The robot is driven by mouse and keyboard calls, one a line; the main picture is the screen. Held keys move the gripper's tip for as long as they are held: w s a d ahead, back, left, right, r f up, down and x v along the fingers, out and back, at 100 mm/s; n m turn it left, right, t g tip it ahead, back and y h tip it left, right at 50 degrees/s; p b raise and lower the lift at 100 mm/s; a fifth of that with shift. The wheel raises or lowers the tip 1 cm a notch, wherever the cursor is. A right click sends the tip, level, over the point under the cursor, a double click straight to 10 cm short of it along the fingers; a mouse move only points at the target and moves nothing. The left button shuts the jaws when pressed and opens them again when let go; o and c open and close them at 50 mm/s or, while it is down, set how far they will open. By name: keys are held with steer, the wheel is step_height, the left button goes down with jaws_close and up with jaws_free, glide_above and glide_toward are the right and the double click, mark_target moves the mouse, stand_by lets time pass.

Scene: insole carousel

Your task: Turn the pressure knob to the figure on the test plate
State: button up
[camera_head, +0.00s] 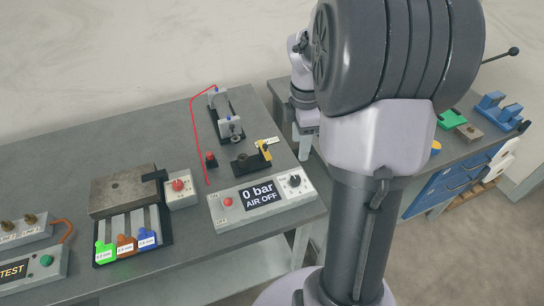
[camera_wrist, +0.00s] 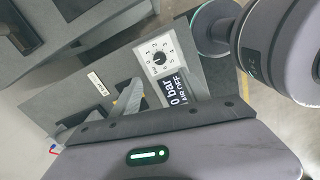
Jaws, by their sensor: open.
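The pressure knob (camera_head: 294,180) is a dark knob on a white numbered dial. It sits at the right end of a grey box on the bench. The box's display (camera_head: 260,195) reads "0 bar" and "AIR OFF". The knob also shows in the wrist view (camera_wrist: 159,59), uncovered, beyond the dark edge of my gripper (camera_wrist: 150,120). My gripper is open and apart from the knob. A small white label (camera_head: 271,141) stands by a yellow part behind the box. A white label strip shows in the wrist view (camera_wrist: 97,83); its print is too small to read.
A red button (camera_head: 227,201) is on the box's left end. A red line runs to a fixture (camera_head: 222,115) behind it. A small red-topped post (camera_head: 211,160) stands near. A metal block (camera_head: 124,190) and coloured gauges (camera_head: 124,244) lie left. A second bench is right.

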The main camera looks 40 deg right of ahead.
mark_target(296, 179)
step_height(296, 179, down, 14)
steer(key=b, duration=0.5)
steer(key=shift+w+a+f+b, duration=0.1)
steer(key=shift+f+b, duration=0.05)
steer(key=shift+b, duration=0.2)
jaws_close()
